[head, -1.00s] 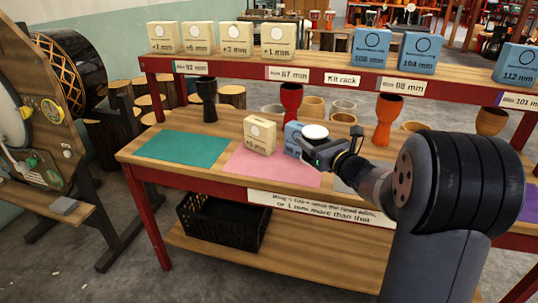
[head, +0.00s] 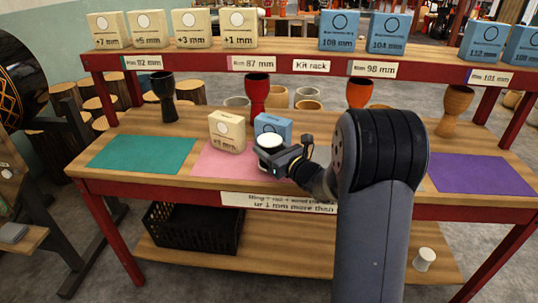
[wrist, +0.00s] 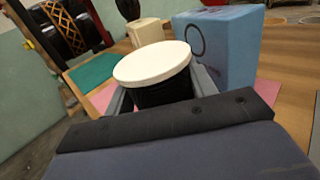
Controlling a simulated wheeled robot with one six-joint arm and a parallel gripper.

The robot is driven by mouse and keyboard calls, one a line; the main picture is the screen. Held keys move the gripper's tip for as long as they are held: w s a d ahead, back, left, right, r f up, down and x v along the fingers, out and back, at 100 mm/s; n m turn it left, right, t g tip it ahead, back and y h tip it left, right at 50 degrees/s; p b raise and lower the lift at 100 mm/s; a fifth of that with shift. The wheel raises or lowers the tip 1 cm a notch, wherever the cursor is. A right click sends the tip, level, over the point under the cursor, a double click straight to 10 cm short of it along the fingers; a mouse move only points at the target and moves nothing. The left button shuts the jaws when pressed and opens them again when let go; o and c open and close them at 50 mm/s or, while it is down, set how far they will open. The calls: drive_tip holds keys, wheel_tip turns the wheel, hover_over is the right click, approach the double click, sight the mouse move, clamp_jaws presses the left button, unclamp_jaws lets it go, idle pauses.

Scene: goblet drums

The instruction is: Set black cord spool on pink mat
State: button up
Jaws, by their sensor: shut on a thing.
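The black cord spool (wrist: 164,94) has a white round top and black cord below it. It also shows in the head view (head: 269,142). My gripper (head: 276,157) is shut on it, with the jaws (wrist: 165,92) on either side in the wrist view. The spool is upright, over or at the right part of the pink mat (head: 212,167). My gripper hides its underside, so I cannot tell whether it touches the mat. My arm hides the mat's right side.
A cream box (head: 227,132) stands on the pink mat, and a blue box (head: 272,126) is just behind the spool. A green mat (head: 142,154) lies left and a purple mat (head: 482,174) right.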

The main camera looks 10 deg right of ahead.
drive_tip(key=shift+f, duration=0.8)
drive_tip(key=shift+f, duration=0.1)
drive_tip(key=o, duration=1.1)
drive_tip(key=shift+c, duration=0.2)
drive_tip(key=v, duration=1.2)
